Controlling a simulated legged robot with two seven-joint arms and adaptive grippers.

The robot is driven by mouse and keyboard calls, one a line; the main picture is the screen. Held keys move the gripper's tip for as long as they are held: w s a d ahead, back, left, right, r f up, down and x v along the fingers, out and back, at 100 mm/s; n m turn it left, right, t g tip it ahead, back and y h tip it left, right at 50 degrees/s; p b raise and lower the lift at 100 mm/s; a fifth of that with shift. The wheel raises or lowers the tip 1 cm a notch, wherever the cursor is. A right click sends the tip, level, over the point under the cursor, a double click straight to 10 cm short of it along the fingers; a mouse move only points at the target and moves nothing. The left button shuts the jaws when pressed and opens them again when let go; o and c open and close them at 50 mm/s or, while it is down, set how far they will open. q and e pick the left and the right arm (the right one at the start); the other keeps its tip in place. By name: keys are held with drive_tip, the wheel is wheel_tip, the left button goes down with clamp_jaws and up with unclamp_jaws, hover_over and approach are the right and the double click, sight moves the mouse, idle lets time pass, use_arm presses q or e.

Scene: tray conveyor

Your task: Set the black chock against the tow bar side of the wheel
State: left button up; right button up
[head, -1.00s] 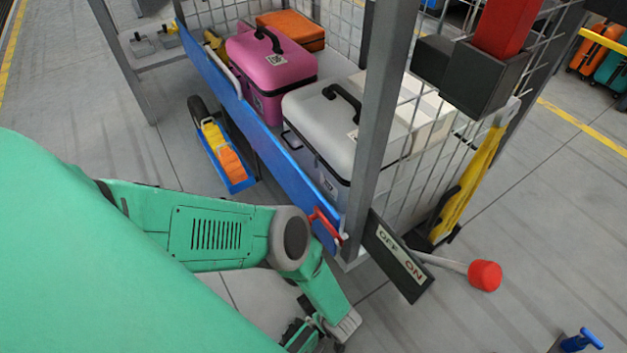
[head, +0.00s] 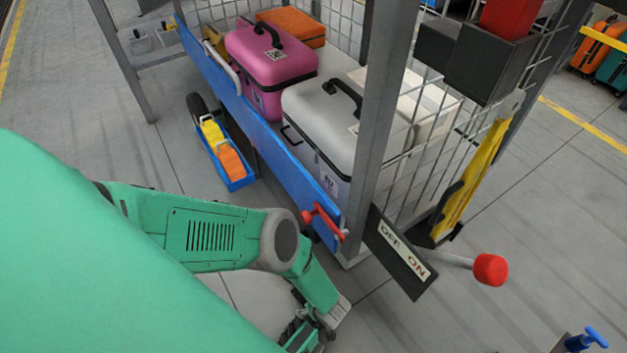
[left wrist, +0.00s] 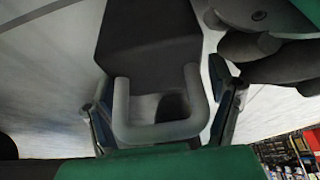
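The black chock (left wrist: 150,50) fills the middle of the left wrist view, with its grey U-shaped handle (left wrist: 163,133) toward me. In the head view my left gripper (head: 308,332) is low in the middle, partly cut off by the frame, and the chock cannot be made out. A yellow bar (head: 472,185), possibly the tow bar, stands upright at the cart's right end. My right gripper is not in view.
The cart's blue side rail (head: 270,130) runs above my forearm, with a red lever (head: 322,220) at its corner. A blue tray (head: 238,184) holds yellow and orange blocks. An OFF/ON sign (head: 398,255) and a red knob (head: 490,269) stick out right. Floor at lower right is mostly clear.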

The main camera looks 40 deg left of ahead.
use_arm(q)
drive_tip(key=shift+r, duration=0.1)
drive_tip(key=p+v, duration=0.8)
drive_tip(key=v, duration=0.3)
drive_tip(key=shift+d+r, duration=0.1)
drive_tip(key=shift+r, duration=0.2)
drive_tip(key=shift+d+r, duration=0.1)
drive_tip(key=shift+s, duration=0.1)
